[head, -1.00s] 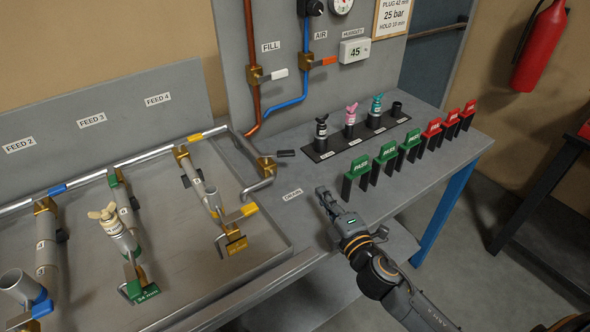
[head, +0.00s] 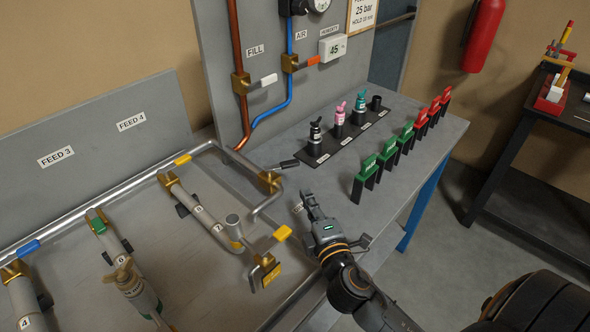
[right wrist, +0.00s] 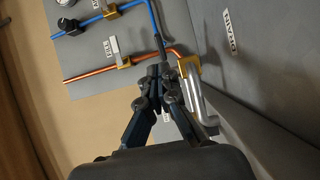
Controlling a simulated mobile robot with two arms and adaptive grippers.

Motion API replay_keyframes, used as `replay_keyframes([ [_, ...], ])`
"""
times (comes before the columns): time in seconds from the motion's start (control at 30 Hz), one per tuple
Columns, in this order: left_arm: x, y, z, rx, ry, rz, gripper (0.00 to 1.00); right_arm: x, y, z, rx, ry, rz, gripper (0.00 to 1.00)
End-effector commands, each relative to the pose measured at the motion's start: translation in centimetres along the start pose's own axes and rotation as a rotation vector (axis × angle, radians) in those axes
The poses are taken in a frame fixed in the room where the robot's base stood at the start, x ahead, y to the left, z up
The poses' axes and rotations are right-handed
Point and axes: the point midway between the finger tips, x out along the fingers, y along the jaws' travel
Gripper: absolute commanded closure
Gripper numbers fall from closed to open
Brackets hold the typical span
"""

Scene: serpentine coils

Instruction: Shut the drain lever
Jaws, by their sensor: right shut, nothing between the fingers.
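The drain valve (head: 269,182) is a brass body on the bent grey pipe at the right end of the pipe rig. Its dark drain lever (head: 289,164) points to the right, away from the pipe. My right gripper (head: 307,201) is shut and empty, just right of the valve and apart from the lever in the head view. In the right wrist view the closed fingers (right wrist: 160,73) sit in front of the dark lever (right wrist: 159,46), next to the brass valve (right wrist: 188,67). Contact there cannot be told. My left gripper is not in view.
A black rack (head: 340,141) with small capped bottles stands behind my right gripper. Green tags (head: 387,153) and red tags (head: 434,111) line the bench to its right. A yellow-handled valve (head: 265,267) is in front. The fill lever (head: 268,80) is on the panel.

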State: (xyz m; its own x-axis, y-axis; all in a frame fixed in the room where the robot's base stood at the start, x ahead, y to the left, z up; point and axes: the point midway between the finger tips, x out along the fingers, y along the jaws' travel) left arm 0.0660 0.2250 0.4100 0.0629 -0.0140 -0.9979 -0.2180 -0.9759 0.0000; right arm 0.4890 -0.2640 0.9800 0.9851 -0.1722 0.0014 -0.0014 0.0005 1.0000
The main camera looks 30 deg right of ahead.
Motion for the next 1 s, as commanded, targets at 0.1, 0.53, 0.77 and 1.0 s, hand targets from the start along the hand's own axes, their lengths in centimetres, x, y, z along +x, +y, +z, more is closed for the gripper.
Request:
replay_keyframes([
  [0.1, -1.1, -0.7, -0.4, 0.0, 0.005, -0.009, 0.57, 2.8, 0.4, 0.0, 0.0, 0.0, 0.002, 1.0],
  [0.53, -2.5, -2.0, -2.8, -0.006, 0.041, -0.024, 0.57, 8.3, 0.0, -0.1, 0.002, 0.001, -0.001, 1.0],
  [0.77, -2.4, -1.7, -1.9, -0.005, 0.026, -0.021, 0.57, 8.5, -0.1, -0.1, 0.002, 0.002, -0.001, 1.0],
  [1.0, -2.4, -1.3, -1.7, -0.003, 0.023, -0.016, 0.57, 8.5, 0.0, 0.0, 0.0, 0.008, 0.0, 1.0],
])
